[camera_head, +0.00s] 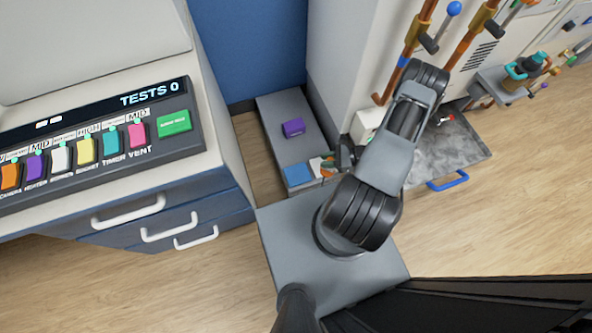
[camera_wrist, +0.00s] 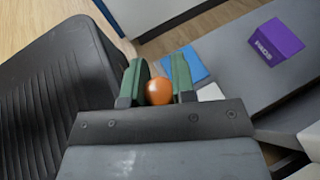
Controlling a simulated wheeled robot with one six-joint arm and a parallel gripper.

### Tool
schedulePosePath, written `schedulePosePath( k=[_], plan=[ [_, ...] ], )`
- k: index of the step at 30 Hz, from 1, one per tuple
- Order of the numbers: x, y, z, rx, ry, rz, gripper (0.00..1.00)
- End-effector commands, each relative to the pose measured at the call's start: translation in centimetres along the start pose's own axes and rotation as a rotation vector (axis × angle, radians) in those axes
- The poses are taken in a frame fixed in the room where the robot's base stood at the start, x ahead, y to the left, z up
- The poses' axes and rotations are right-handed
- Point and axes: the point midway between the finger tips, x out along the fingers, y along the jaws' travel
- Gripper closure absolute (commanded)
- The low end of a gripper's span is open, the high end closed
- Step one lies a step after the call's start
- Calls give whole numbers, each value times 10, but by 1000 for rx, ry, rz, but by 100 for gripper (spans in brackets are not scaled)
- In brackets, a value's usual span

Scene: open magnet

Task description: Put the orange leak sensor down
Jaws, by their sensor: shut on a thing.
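The orange leak sensor (camera_wrist: 158,91) is a small round orange thing between the two green-padded fingers of my gripper (camera_wrist: 160,84) in the wrist view. The fingers touch it on both sides. In the head view, my gripper (camera_head: 343,160) is low over the near right end of a grey platform, and a small orange patch of the sensor (camera_head: 327,167) shows beside it. From these views I cannot tell whether the sensor touches the surface below.
The grey platform (camera_head: 284,122) carries a purple box (camera_head: 293,128), a blue flat piece (camera_head: 297,174) and a white piece (camera_head: 316,167). A grey tray with a blue handle (camera_head: 447,181) is to the right. A control panel (camera_head: 95,150) tops the drawers at left. The platform's middle has bare room.

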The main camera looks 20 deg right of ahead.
Motion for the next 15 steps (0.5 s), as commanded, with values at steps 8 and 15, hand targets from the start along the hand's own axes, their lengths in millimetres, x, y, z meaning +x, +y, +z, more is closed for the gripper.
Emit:
schedulePosePath(
  k=[8, 15],
  plan=[
    [72, -17, -7, -1, 0, 4, 100],
    [120, -28, -25, 0, 0, 0, 100]
  ],
)
